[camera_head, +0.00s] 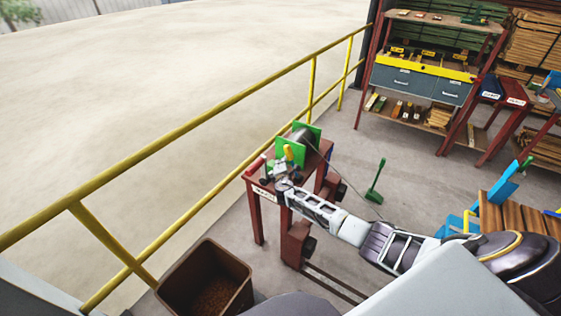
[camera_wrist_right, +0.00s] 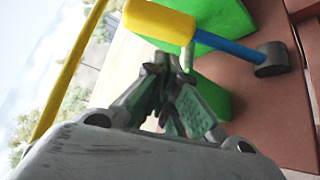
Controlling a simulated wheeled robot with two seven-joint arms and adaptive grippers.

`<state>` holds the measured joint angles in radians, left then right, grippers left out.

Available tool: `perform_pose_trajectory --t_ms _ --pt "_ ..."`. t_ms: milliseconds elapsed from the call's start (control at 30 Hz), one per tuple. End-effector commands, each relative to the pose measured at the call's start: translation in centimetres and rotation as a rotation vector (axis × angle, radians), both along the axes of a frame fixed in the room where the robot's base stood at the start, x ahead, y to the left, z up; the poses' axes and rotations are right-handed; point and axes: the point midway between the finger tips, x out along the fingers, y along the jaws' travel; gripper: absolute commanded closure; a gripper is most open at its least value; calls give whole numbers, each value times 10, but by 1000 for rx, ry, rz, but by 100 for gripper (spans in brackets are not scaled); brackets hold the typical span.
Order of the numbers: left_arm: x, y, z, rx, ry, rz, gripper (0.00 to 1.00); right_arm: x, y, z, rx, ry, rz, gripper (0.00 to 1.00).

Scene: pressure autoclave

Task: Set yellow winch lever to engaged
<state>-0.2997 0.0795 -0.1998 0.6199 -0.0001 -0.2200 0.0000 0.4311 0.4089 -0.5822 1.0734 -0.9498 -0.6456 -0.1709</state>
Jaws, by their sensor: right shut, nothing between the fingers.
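The winch has green side plates (camera_head: 308,131) and a grey drum, and sits on a small red-brown table (camera_head: 258,199). Its lever has a yellow grip (camera_head: 288,152), which is large in the right wrist view (camera_wrist_right: 158,20). There, a blue shaft (camera_wrist_right: 228,48) runs from the grip to a dark grey pivot (camera_wrist_right: 271,60). My right gripper (camera_head: 279,168) is at the winch's near side, close to the lever. In the wrist view its fingers (camera_wrist_right: 170,65) are shut and empty, just below the yellow grip. I cannot tell whether they touch it. My left gripper is not in view.
A yellow railing (camera_head: 190,118) runs along the table's left side. A brown bin (camera_head: 205,280) stands at the front. A cable runs from the winch past a green lever (camera_head: 375,182) on the floor. Shelves (camera_head: 415,85) stand at the back right.

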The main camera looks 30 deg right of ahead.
Motion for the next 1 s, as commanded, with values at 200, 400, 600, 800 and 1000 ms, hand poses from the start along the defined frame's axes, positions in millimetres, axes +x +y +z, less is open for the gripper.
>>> perform_pose_trajectory --t_ms 200,400,600,800,1000 --pt "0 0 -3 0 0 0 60 13 -5 -4 1 0 0 100" --pt "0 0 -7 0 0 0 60 24 -10 -6 0 -1 -2 100" --pt "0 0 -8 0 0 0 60 30 -13 -8 0 1 0 100" --pt "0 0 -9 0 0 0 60 32 -13 -8 1 0 0 100" --pt "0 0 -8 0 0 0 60 32 -13 -8 1 0 0 100"
